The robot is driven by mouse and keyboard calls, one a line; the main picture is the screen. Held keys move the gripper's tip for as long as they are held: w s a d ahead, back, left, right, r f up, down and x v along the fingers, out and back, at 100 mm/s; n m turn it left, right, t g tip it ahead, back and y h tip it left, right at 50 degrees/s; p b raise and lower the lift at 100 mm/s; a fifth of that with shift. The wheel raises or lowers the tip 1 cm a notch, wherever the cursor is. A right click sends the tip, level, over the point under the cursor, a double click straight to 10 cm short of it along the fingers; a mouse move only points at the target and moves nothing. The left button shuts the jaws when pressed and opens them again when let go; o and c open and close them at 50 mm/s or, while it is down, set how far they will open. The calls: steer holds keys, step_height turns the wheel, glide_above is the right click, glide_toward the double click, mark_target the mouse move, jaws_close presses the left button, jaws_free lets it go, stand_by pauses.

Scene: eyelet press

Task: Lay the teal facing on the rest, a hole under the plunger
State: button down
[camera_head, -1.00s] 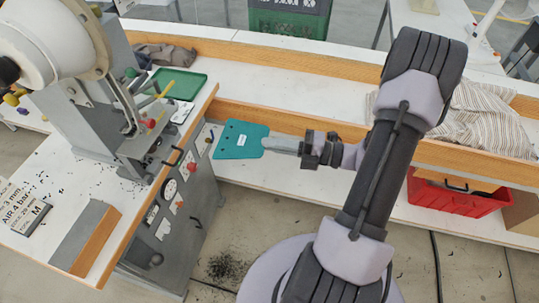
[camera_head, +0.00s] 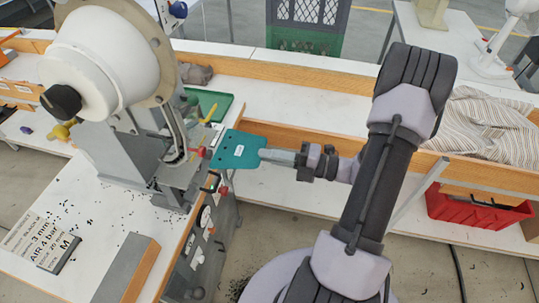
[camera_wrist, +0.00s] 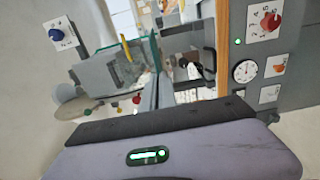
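The teal facing (camera_head: 236,150) is a flat plate with a white label and small dark holes near its left edge. My gripper (camera_head: 272,156) is shut on its right edge and holds it in the air. The facing's left edge is close to the right side of the press (camera_head: 118,150), near the small grey rest (camera_head: 180,174). It looks higher than the rest, but I cannot tell how far apart they are. The plunger tip and its line to the holes are not clear. In the wrist view the facing (camera_wrist: 155,52) shows nearly edge-on, as a thin strip.
A red knob (camera_head: 197,153) and a yellow lever (camera_head: 209,114) stand close by the facing. A green tray (camera_head: 222,103) lies behind. The press bench has a metal block (camera_head: 122,268) and a sign (camera_head: 42,243). Striped cloth (camera_head: 485,125) and a red crate (camera_head: 475,212) are at right.

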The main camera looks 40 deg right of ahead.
mark_target(249, 151)
steer(key=p+x, duration=0.2)
steer(key=x, duration=1)
steer(key=shift+w+a, duration=0.1)
steer(key=shift+w, duration=0.1)
steer(key=shift+w+a+p, duration=0.1)
steer(key=shift+p, duration=0.25)
stand_by(0.3)
steer(key=shift+f+p, duration=0.15)
steer(key=shift+p, duration=0.25)
stand_by(1.5)
steer(key=c, duration=1.6)
jaws_free()
steer(key=shift+p+v, duration=0.35)
steer(key=shift+v, duration=3.2)
